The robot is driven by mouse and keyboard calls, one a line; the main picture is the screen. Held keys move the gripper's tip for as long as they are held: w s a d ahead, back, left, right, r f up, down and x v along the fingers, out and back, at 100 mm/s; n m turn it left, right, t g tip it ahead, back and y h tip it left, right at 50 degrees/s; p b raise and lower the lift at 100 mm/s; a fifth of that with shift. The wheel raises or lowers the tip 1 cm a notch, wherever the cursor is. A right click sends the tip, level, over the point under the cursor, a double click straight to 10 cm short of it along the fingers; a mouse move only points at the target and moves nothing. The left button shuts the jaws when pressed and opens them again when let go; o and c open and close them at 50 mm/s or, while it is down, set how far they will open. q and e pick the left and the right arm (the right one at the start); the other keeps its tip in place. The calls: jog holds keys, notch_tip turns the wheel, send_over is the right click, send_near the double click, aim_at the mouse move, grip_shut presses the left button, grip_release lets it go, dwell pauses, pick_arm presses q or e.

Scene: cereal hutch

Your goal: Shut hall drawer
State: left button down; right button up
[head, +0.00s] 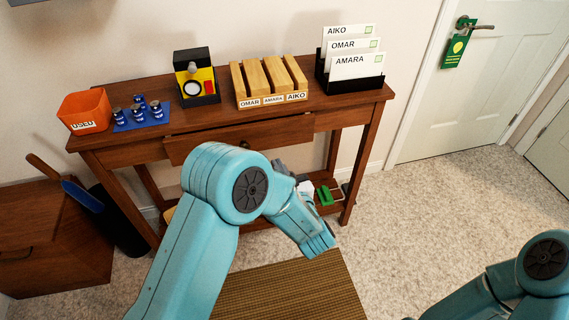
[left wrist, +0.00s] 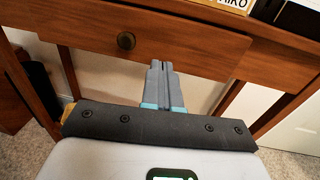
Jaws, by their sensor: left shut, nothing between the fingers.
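The hall drawer (head: 200,143) is in the front of the brown wooden hall table. Its front stands a little proud of the table's frame, so it looks partly open. Its round dark knob (head: 244,144) shows just above my left arm. In the left wrist view the drawer front (left wrist: 75,27) and knob (left wrist: 126,41) fill the upper part. My left gripper (head: 278,165) is shut and empty, in front of the drawer and right of the knob. Its fingertips (left wrist: 160,66) point at the drawer's lower edge; I cannot tell whether they touch. My right gripper is out of view.
A lower shelf holds green items (head: 325,195). Carpet to the right is clear.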

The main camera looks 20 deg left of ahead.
pick_arm(q)
jog(key=d+f+m+t+h, duration=0.2)
jog(key=d, duration=0.5)
jog(key=b, duration=0.2)
send_near(287, 136)
jog(key=x, duration=0.6)
jog(key=shift+w+a, duration=0.2)
jog(key=shift+w, duration=0.15)
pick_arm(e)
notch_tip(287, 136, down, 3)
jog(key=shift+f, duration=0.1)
pick_arm(q)
jog(key=shift+w, duration=0.1)
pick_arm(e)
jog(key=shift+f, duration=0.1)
